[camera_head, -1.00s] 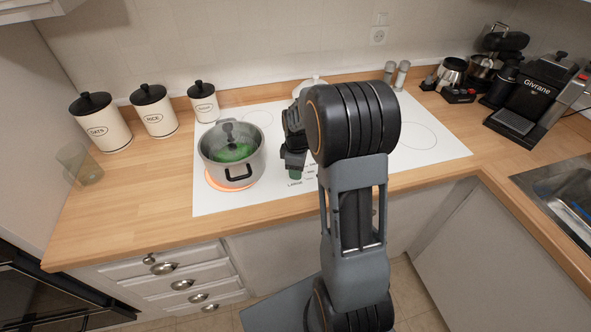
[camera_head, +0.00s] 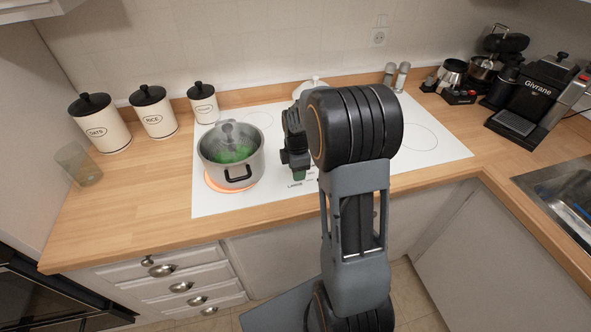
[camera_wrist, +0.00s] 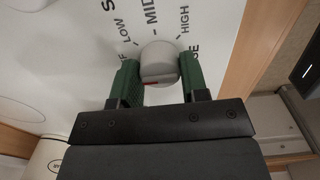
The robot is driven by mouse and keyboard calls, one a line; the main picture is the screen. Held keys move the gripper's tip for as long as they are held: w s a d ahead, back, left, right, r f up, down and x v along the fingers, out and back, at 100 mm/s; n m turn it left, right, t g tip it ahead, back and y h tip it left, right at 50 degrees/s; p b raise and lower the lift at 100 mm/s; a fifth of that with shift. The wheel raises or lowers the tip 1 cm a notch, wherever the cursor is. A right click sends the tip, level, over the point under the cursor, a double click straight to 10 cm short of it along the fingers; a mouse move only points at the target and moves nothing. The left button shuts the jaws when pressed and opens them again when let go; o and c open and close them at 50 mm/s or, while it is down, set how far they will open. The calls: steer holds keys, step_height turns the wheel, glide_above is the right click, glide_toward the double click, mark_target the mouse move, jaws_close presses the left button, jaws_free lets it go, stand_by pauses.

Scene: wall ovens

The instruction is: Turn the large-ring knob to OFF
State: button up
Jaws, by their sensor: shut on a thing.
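A grey round knob (camera_wrist: 158,62) stands on the white cooktop in the wrist view. LOW, MID and HIGH markings fan around its far side, and part of another label shows by the left finger. A red mark shows on the knob's near side, towards my gripper. My gripper (camera_wrist: 160,70) has one green finger on each side of the knob and is shut on it. In the head view my gripper (camera_head: 299,172) is at the cooktop's front, beside the partly hidden LARGE label; my arm hides the knob there.
A lidded pot (camera_head: 231,155) with green contents sits on a glowing orange ring (camera_head: 209,184), left of my gripper. A white-lidded item is partly hidden behind my arm. Canisters (camera_head: 153,110) and a glass (camera_head: 78,165) stand left; a coffee machine (camera_head: 533,95) stands right.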

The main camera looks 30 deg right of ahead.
steer(key=shift+w+r, duration=0.15)
steer(key=shift+r, duration=0.05)
steer(key=o, duration=0.8)
steer(key=shift+f, duration=0.1)
steer(key=shift+o, duration=0.6)
step_height(320, 180, up, 14)
steer(key=shift+f, duration=0.15)
